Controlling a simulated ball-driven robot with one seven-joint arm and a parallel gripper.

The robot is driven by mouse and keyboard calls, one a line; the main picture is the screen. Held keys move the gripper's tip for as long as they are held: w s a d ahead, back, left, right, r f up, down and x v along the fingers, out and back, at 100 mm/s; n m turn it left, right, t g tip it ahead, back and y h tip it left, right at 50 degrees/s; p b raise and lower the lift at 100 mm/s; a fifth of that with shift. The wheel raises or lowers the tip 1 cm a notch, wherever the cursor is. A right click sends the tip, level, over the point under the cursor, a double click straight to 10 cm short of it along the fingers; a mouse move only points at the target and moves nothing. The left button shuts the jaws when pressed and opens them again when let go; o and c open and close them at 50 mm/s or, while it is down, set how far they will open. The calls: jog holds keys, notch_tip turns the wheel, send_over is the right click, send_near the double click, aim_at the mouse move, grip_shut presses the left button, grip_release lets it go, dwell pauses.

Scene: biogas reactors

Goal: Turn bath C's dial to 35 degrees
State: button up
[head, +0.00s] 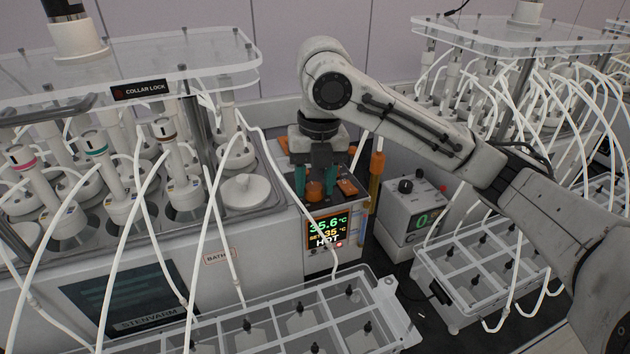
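The bath controller's display (327,228) reads 35.6 °C, with a set value of 35 and the word HOT below. Its orange dial (315,189) sits on the controller's top. My gripper (315,178) points down over the controller, its two teal fingers on either side of the dial. I cannot tell whether the fingers touch it. The bath (255,225) to the left carries a BATH label (217,258); a white tube hides its letter.
White tubes hang across the bath front and past the display. An orange part (347,187) lies right of the dial, near an amber upright tube (376,172). A grey box with a black knob (411,208) stands right. A clear divided tray (385,300) lies in front.

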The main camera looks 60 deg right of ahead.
aim_at(319, 187)
jog(key=shift+o, duration=1.4)
notch_tip(319, 187, up, 11)
jog(key=shift+s+d, duration=0.15)
jog(key=shift+s, duration=0.1)
jog(key=shift+f, duration=0.2)
